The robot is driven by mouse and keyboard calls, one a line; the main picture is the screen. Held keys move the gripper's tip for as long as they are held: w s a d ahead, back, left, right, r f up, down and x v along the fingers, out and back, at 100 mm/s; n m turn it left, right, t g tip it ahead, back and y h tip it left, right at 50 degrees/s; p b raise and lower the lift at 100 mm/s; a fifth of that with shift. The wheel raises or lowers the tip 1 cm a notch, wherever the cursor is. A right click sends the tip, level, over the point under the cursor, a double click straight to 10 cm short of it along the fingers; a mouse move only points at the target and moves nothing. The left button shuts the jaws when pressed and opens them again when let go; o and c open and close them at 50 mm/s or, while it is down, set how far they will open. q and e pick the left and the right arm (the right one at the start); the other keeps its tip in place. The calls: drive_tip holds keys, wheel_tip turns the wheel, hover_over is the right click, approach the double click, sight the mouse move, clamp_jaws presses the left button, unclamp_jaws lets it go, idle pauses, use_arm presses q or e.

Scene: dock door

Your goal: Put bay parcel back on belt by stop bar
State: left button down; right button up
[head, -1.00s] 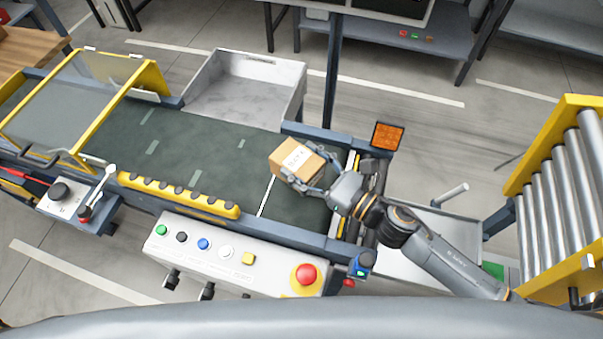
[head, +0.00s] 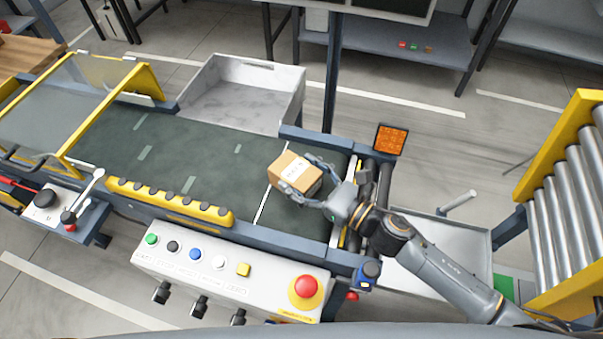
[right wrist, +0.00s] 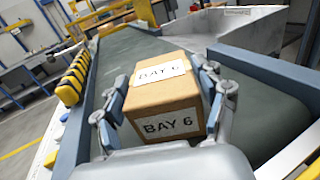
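The bay parcel (head: 294,172) is a small brown cardboard box with white labels, above or on the right end of the dark green belt (head: 215,160). In the right wrist view the parcel (right wrist: 165,98) shows "BAY 6" on its top and near face. My right gripper (head: 311,179) has one finger on each side of it, and the fingers appear to press on it. Whether its underside touches the belt is hidden. A yellow-and-white bar (head: 340,228), perhaps the stop bar, crosses the belt end just right of the parcel. My left gripper is not in view.
A control panel (head: 225,272) with an emergency stop (head: 305,287) runs along the belt's near side. A grey bin (head: 240,90) stands behind the belt. An orange screen (head: 391,139) is by the belt end. A roller rack (head: 570,200) stands at right.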

drive_tip(key=shift+o, duration=0.6)
drive_tip(key=shift+r, duration=0.1)
drive_tip(key=b+v, duration=0.3)
drive_tip(key=v, duration=0.8)
drive_tip(key=shift+s+d, duration=0.4)
drive_tip(key=shift+r, duration=0.1)
